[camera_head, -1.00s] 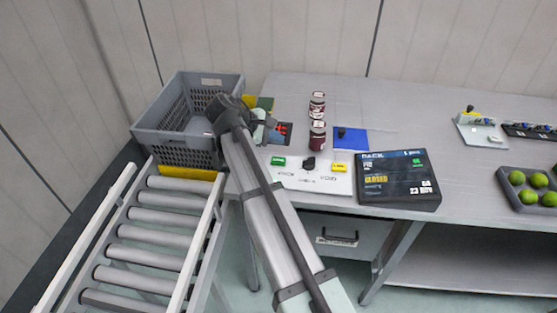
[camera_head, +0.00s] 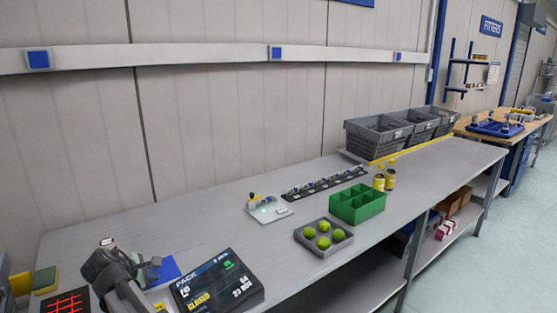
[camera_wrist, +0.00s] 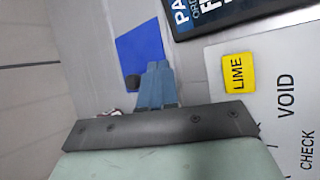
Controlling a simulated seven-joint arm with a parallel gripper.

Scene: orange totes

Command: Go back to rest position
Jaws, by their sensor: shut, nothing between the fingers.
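My gripper (camera_head: 153,266) is at the lower left of the head view, above the bench (camera_head: 215,222) near a blue mat (camera_head: 163,271). In the wrist view its fingers (camera_wrist: 155,80) are together with nothing held between them. The blue mat (camera_wrist: 140,52) lies beyond the fingertips. A small dark round thing (camera_wrist: 132,82) shows on the left beside the fingers. My arm hides part of the bench's left end.
A black PACK screen (camera_head: 217,281) lies right of my gripper. Further right are a tray (camera_head: 323,249) of green limes, a green divided box (camera_head: 357,215), yellow-topped jars and grey crates (camera_head: 378,147). In the wrist view, a yellow LIME button (camera_wrist: 238,73) sits on a pale panel.

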